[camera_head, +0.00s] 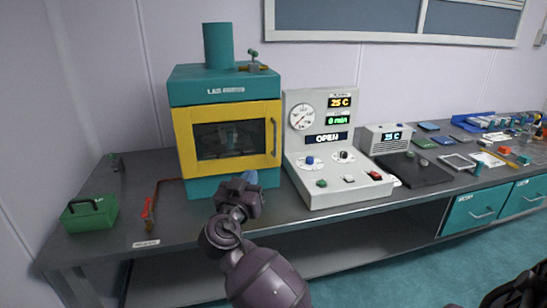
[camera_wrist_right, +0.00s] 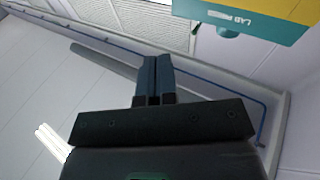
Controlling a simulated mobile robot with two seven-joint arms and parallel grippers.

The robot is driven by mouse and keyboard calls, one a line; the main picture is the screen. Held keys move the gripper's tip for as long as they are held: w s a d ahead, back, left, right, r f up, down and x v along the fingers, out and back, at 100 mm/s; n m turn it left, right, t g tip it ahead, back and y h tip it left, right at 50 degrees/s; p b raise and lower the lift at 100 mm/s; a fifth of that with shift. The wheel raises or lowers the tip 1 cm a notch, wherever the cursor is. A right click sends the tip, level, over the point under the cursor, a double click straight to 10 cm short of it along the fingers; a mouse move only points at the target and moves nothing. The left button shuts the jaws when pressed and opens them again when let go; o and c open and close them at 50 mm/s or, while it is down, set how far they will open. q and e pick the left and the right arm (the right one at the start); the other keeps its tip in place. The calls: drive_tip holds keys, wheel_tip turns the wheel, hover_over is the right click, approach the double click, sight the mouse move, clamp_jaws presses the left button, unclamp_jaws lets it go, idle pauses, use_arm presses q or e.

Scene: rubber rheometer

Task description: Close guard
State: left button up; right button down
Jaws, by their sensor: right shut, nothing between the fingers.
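The teal machine (camera_head: 222,88) labelled LAB stands at the left of the bench. Its yellow-framed guard (camera_head: 184,140) has a dark window and a grey handle (camera_head: 274,136) at its right side. The guard covers the front of the machine; I cannot tell whether a gap remains behind it. The control panel display (camera_head: 327,138) reads OPEN.
The white control console (camera_head: 345,185) with knobs and buttons stands right of the machine. A small display unit (camera_head: 388,139) and a dark mat (camera_head: 413,170) are further right.

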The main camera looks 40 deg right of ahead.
wheel_tip(320, 180, down, 4)
drive_tip(key=a+g+y, duration=0.1)
drive_tip(key=g, duration=0.1)
use_arm(q)
drive_tip(key=shift+s+f+n+g+p, duration=0.1)
drive_tip(key=shift+s+n+g+p, duration=0.2)
drive_tip(key=shift+p, duration=0.7)
use_arm(e)
drive_tip(key=w+d+m, duration=0.1)
drive_tip(key=w+d, duration=0.7)
drive_tip(key=d, duration=0.3)
drive_tip(key=shift+d+f, duration=0.3)
drive_tip(key=shift+f, duration=0.05)
